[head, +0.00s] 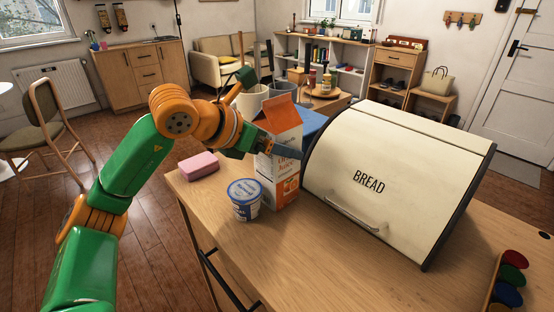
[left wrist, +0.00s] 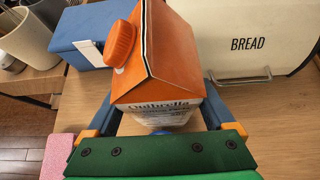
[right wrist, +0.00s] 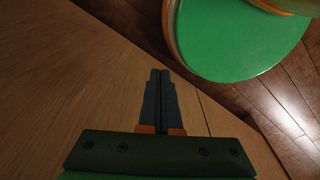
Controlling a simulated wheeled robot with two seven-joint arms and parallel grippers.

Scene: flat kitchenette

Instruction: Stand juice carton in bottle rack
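The juice carton (head: 279,150), orange and white with an orange gable top, stands upright on the wooden counter, left of the bread box. It also shows in the left wrist view (left wrist: 165,60), with its orange cap at upper left. My left gripper (head: 268,150) is around the carton, one finger on each side. In the left wrist view slim gaps show between fingers and carton, so it looks open; the fingertips are partly hidden. My right gripper (right wrist: 160,80) is shut and empty above bare wood, outside the head view. I cannot make out a bottle rack.
A cream bread box (head: 390,165) stands close right of the carton. A blue-and-white tub (head: 245,205) is in front, a pink block (head: 198,166) at left. A blue box (left wrist: 85,40) and pale containers (left wrist: 28,35) are behind. The counter's front middle is clear.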

